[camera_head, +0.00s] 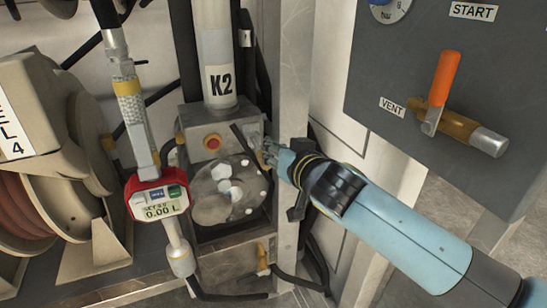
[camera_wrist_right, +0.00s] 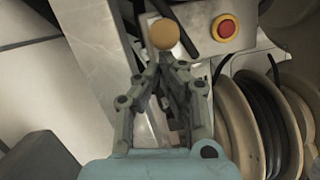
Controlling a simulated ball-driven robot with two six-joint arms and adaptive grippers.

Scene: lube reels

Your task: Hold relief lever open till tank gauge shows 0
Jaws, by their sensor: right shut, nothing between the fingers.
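An orange-handled lever (camera_head: 443,80) stands nearly upright on a brass valve body (camera_head: 458,127) beside a VENT label, on the dark panel at the right. No gripper touches it. A round dial (camera_head: 391,10) with a blue part is cut off by the top edge; its reading cannot be made out. My right gripper (camera_head: 268,153) is away to the left of the lever, at the grey pump unit under the K2 pipe. In the wrist view its fingers (camera_wrist_right: 170,78) meet at the tips and are empty. A yellowish round knob (camera_wrist_right: 163,34) shows just beyond them. My left gripper is out of view.
A red-framed meter (camera_head: 157,203) reading 0.00 L hangs at centre left, near hose reel 4 (camera_head: 45,150). The pump unit has a red button (camera_head: 212,142), also in the wrist view (camera_wrist_right: 226,27). A pale post (camera_head: 290,85) stands between pump and panel.

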